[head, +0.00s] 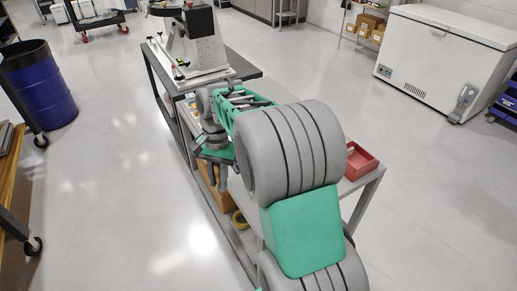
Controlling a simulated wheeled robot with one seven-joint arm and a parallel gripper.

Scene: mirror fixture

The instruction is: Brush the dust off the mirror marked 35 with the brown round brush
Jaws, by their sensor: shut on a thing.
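A mirror fixture (205,42) with a light upright plate and a dark curved part stands on the far end of the bench. No mirror face or number 35 can be read from here. My gripper (219,182), grey and green, hangs over the left edge of the bench, on the near side of the fixture and apart from it. Its jaws are small and partly hidden by my own arm. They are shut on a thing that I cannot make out. I cannot pick out the brown round brush.
A red bin (361,162) sits on the bench's right side. Small items (178,70) stand at the fixture's foot. Under the bench are a cardboard box (222,190) and a yellow roll (239,220). A blue barrel (45,92) and white freezer (437,62) stand apart; floor between is clear.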

